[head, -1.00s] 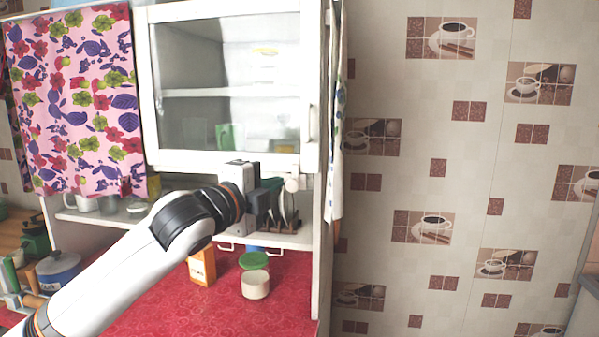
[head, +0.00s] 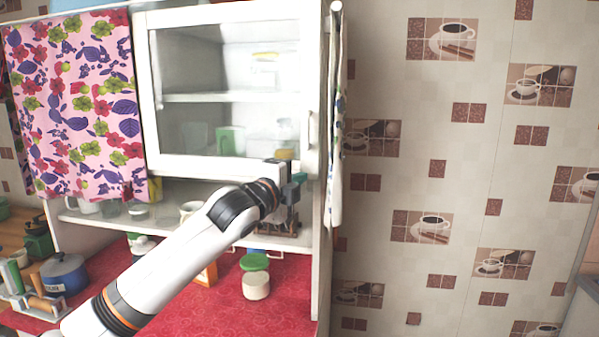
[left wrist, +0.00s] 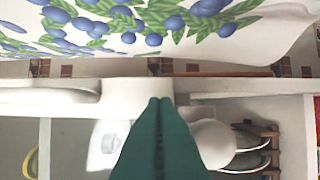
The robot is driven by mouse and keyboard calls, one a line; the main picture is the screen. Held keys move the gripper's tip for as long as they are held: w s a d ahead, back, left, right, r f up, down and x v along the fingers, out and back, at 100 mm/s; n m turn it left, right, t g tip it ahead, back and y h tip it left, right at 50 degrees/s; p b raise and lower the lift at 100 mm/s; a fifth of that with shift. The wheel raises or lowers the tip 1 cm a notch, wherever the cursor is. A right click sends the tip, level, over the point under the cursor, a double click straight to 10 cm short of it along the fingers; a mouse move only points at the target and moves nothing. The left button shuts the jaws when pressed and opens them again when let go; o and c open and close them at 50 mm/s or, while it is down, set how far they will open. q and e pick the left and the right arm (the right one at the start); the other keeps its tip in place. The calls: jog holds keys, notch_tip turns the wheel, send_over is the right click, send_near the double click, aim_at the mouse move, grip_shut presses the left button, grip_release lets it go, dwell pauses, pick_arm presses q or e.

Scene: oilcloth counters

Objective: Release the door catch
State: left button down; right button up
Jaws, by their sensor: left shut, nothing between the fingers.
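The white cabinet door (head: 225,165) has a glass pane and looks closed in the head view. Its white upright handle (head: 312,128) is on the right edge; a long white shape at left in the left wrist view looks like this handle (left wrist: 50,97). A rounded white knob, likely the catch (left wrist: 212,140), shows just right of my fingers in the left wrist view; contact is unclear. In the head view my gripper hides that spot. My left gripper (head: 299,178) is at the door's lower right corner; its green fingers (left wrist: 158,135) are shut and empty. My right gripper is not in view.
A blueberry-patterned towel (left wrist: 150,25) hangs close beside the cabinet's right side. Below the door, a shelf holds cups and a dish rack (head: 285,222). A green-lidded jar (head: 256,285) stands on the red counter (head: 285,312). A flowered curtain (head: 75,100) hangs at left.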

pick_arm(q)
jog(key=shift+w+d, duration=0.25)
jog(key=shift+w, duration=0.2)
